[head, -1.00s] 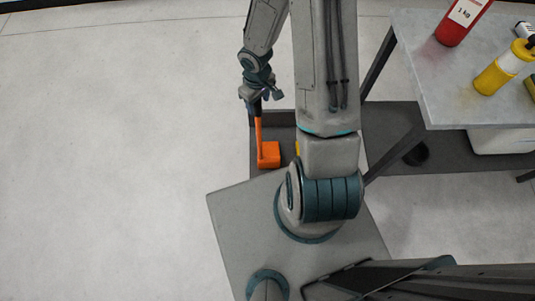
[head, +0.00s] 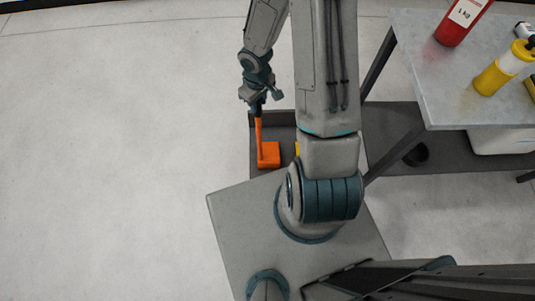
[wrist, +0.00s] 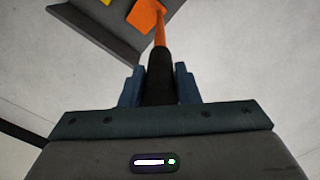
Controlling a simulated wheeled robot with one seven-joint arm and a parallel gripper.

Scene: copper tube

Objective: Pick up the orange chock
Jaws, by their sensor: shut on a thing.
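The orange chock (head: 268,155) has a block-like head and a long handle that rises toward my gripper. Its head is over the dark low shelf in the head view; I cannot tell whether it touches the shelf. My gripper (head: 257,104) is at the upper end of the handle. In the wrist view, the blue fingers of my gripper (wrist: 160,88) are closed on both sides of the handle's black grip. The orange part of the chock (wrist: 146,16) shows beyond them at the top.
The dark low shelf (head: 455,150) runs right under a grey table (head: 440,75). On the table stand a red bottle (head: 462,22) and a yellow-and-white bottle (head: 502,68). A yellow thing (head: 297,148) is partly hidden by my arm. Open floor lies to the left.

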